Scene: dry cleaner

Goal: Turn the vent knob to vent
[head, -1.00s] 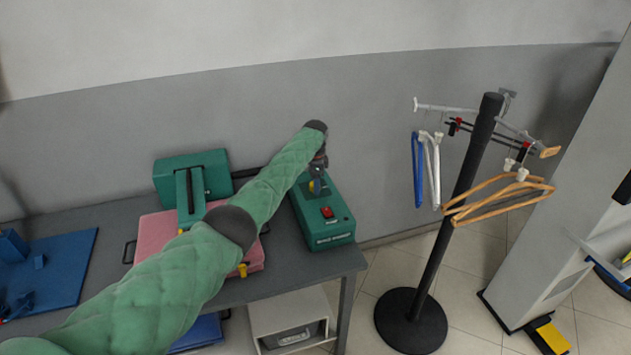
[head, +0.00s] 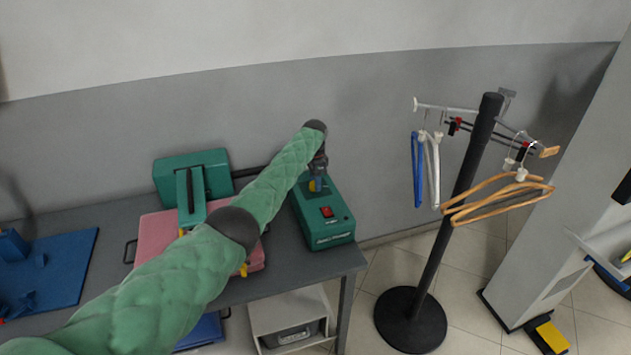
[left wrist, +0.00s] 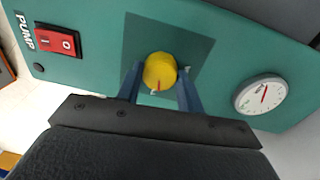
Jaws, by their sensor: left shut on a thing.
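The yellow vent knob (left wrist: 160,71) sits on a dark square plate on the top of the green pump box (head: 328,228). In the left wrist view a red pointer mark shows on the knob's near side, pointing toward the bottom of the picture. My left gripper (head: 317,185) reaches down onto the box from above. In the left wrist view my left gripper (left wrist: 160,78) has its two blue fingers on either side of the knob, shut on it. Any label beside the knob is too small to read. My right gripper is not in view.
A red pump switch (left wrist: 58,41) and a round gauge (left wrist: 260,96) flank the knob. A green press with a pink pad (head: 154,236) stands left on the grey table (head: 285,264). A hanger stand (head: 436,255) is to the right.

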